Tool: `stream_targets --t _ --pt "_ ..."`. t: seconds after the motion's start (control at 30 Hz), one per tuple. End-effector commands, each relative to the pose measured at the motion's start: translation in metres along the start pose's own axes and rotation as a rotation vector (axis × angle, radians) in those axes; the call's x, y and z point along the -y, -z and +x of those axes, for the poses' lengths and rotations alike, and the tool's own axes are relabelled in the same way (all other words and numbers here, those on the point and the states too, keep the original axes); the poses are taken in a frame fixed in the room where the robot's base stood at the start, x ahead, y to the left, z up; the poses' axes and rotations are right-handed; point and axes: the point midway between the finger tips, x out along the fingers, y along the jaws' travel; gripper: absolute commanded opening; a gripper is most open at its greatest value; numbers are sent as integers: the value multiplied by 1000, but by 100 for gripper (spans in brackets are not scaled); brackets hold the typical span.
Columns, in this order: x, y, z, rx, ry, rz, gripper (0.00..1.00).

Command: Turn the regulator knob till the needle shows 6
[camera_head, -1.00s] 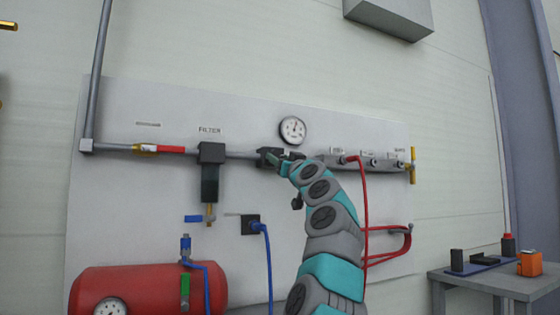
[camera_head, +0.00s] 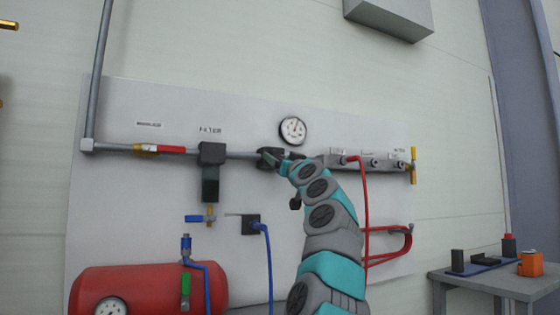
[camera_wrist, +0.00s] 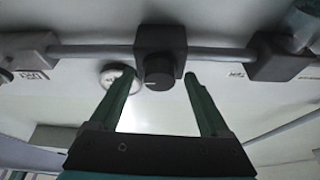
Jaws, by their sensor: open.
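The regulator is a dark block on the grey pipe, and its round black knob (camera_wrist: 158,73) faces the wrist camera with a pale mark on it. My gripper (camera_wrist: 164,77) is open, its two green fingers spread either side of the knob with gaps showing; whether they reach its depth I cannot tell. In the head view my gripper (camera_head: 278,157) is at the regulator (camera_head: 268,153) and the arm hides much of it. The round white gauge (camera_head: 293,130) is above; its needle points roughly upward, the numbers too small to read. In the wrist view the gauge (camera_wrist: 118,78) is partly hidden.
A filter (camera_head: 210,170) hangs from the pipe to the left. A manifold (camera_head: 370,162) with a red hose is to the right. A red tank (camera_head: 150,290) stands below left. A side table (camera_head: 500,283) is at the far right.

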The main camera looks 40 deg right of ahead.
Motion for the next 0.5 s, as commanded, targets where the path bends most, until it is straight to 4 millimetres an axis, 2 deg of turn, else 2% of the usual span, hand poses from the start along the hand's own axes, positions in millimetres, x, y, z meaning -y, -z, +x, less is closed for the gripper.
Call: stream_targets --t 0.5 --pt "-1 -2 -45 -3 0 4 80"
